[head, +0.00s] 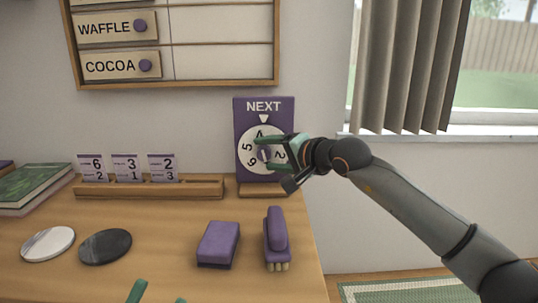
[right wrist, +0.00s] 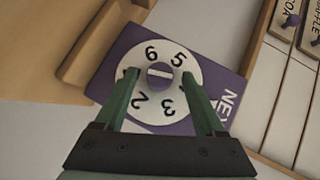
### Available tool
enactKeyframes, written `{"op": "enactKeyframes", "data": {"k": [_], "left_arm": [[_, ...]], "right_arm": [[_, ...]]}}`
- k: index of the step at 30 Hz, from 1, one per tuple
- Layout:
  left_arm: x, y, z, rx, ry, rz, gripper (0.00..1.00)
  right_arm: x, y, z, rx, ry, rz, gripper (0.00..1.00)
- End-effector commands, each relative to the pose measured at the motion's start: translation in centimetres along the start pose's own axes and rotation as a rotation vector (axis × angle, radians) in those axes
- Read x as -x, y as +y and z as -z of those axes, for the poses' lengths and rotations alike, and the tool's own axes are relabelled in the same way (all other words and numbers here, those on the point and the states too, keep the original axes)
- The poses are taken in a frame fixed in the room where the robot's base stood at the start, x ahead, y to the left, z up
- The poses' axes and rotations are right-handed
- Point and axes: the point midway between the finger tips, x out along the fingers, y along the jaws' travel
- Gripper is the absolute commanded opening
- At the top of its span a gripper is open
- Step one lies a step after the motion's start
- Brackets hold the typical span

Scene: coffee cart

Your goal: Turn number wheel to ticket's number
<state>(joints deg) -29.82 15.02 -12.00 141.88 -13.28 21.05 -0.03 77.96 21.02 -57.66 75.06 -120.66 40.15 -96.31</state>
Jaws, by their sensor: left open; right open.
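The white number wheel (head: 246,161) is on a purple NEXT board (head: 242,112), with 4 at the top under the white pointer. In the right wrist view the wheel (right wrist: 147,56) shows 6, 5, 3 and 2; my finger covers part of it. My right gripper (head: 268,149) is open, its green fingers either side of the wheel's purple centre knob (right wrist: 160,76); contact cannot be told. Three tickets stand in a wooden rack: left (head: 92,167) topped 6, middle (head: 127,167) topped 3, right (head: 162,167) topped 2. My left gripper (head: 158,294) is open at the bottom edge, mostly out of frame.
The wooden ticket rack (head: 150,189) stands left of the board. A purple block (head: 218,245) and a purple brush (head: 276,238) lie in front. Two round coasters, white (head: 48,243) and dark (head: 105,247), and green books (head: 32,185) are at the left. A menu board (head: 180,86) hangs above.

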Motion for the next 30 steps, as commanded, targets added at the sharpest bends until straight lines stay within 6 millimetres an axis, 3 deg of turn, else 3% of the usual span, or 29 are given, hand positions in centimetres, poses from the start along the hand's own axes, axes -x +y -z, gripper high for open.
{"op": "enactKeyframes", "data": {"k": [10,27,30], "left_arm": [[-0.03,0.0,0.11,-0.002,0.004,-0.001,0.5],[-0.04,-0.01,0.12,-0.003,0.005,-0.001,0.5],[-0.04,-0.02,0.12,-0.003,0.005,-0.001,0.5]], "right_arm": [[-0.27,-0.02,-0.03,0.0,-0.001,0.001,0.7],[-0.24,-0.01,-0.03,-0.001,-0.001,0.0,0.06],[-0.24,-0.01,-0.03,-0.001,-0.001,0.0,0.0]]}}
